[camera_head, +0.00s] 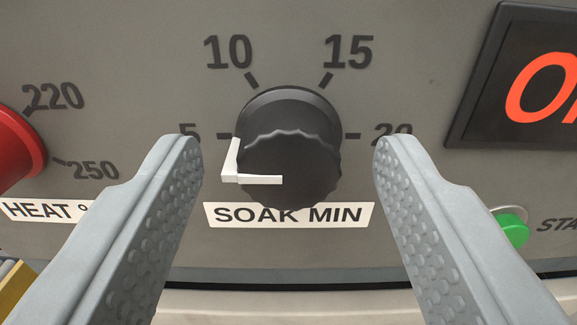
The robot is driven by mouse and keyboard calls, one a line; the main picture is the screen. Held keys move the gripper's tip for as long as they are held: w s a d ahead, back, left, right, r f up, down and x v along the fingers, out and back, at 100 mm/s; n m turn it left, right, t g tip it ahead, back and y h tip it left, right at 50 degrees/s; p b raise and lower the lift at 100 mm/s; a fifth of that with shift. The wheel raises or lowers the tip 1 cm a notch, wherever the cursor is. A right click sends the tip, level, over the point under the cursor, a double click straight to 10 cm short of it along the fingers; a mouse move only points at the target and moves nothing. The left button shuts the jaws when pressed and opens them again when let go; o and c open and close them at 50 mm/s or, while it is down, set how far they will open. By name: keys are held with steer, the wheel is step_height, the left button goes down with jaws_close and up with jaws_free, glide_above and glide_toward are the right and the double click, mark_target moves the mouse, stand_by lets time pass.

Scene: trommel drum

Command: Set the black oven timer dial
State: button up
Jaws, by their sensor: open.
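The black oven timer dial (300,165) sits on the grey panel in the middle of the view, above a white label (288,215) reading SOAK MIN. Its white pointer (236,166) is on the left side, toward the 5 mark. The marks 5, 10, 15 and 20 run around the dial. My gripper (284,152) is open, with one finger to the left of the dial and one to the right. Both fingers are apart from the dial in the picture. The left fingertip is near the 5 and the right fingertip partly covers the 20.
A red dial (14,150) with a HEAT label is at the left edge. A dark display (525,80) with orange-red characters is at the upper right. A green button (512,230) is at the right, partly behind my right finger. A ledge (290,303) runs below the panel.

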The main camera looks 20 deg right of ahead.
steer(key=shift+c, duration=0.2)
steer(key=c, duration=0.9)
steer(key=shift+c, duration=0.2)
steer(key=shift+m, duration=0.3)
steer(key=m, duration=0.5)
steer(key=shift+d, duration=0.1)
steer(key=m, duration=0.6)
steer(key=shift+f, duration=0.1)
